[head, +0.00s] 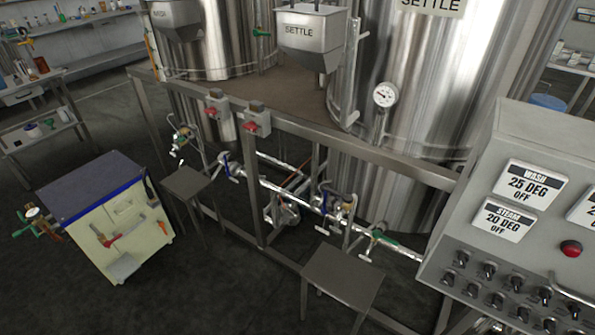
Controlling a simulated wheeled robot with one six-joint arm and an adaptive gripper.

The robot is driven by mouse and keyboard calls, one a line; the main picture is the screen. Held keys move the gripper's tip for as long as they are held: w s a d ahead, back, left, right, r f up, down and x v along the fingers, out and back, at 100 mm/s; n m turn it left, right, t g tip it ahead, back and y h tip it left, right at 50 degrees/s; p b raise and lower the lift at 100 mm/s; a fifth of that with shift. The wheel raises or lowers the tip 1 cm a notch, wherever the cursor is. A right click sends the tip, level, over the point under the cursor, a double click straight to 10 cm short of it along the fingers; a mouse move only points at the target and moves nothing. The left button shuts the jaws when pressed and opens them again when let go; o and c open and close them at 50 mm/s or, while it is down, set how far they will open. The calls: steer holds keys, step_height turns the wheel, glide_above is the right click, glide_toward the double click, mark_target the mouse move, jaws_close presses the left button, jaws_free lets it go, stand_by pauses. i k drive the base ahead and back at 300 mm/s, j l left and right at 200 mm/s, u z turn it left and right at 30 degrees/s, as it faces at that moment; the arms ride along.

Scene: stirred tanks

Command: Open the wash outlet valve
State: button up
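The wash tank (215,55) is the steel tank at the upper left, behind a hopper (176,18) marked WASH. Below the tank stand, a blue-handled valve (233,170) sits on the pipe at the left. Another valve (181,140) with a green part is farther left. No label shows which of these is the wash outlet valve, and their open or closed state is too small to tell. My gripper is not in view.
The settle tank (420,90) stands at centre right. Its pipe carries more valves (372,243). Small steel tables (343,275) stand before the pipework. A control panel (515,190) blocks the right, and a white cart (118,225) stands left.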

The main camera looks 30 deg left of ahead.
mark_target(226, 164)
steer(key=j+u, duration=0.15)
steer(key=u, duration=0.25)
steer(key=i+u, duration=0.15)
steer(key=u, duration=0.3)
steer(key=i+j+u, duration=0.3)
steer(key=i, duration=0.2)
steer(key=i+j+u, duration=0.25)
steer(key=i, duration=0.3)
steer(key=i+j+u, duration=0.1)
steer(key=i+u, duration=0.2)
steer(key=i, duration=0.25)
steer(key=i+j, duration=0.1)
steer(key=i, duration=1.05)
